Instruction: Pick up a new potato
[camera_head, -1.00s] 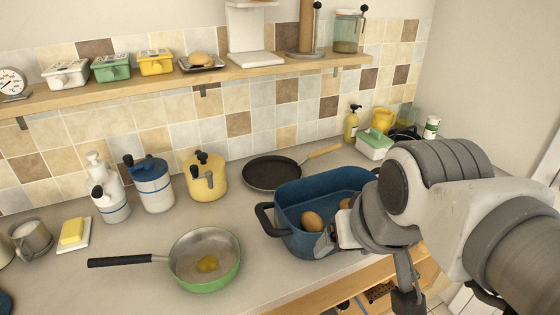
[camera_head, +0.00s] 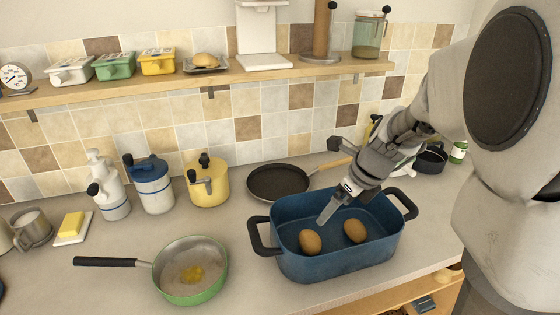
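Two brown potatoes lie apart on the floor of a blue roasting pan, a left one (camera_head: 310,242) and a right one (camera_head: 355,231). The pan (camera_head: 335,266) has black handles at both ends and stands on the counter. My gripper (camera_head: 324,219) reaches in over the pan's back rim from the upper right. Its pale fingertip points down and left, above and just right of the left potato in the picture. No potato shows in its grip. Only one finger can be made out, so its opening is unclear.
A black frying pan (camera_head: 279,183) stands close behind the blue pan. A green pan (camera_head: 190,280) with yellow contents is to the left. A yellow pot (camera_head: 208,184) and two canisters line the back. A shelf (camera_head: 205,79) runs along the wall. Counter between the pans is clear.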

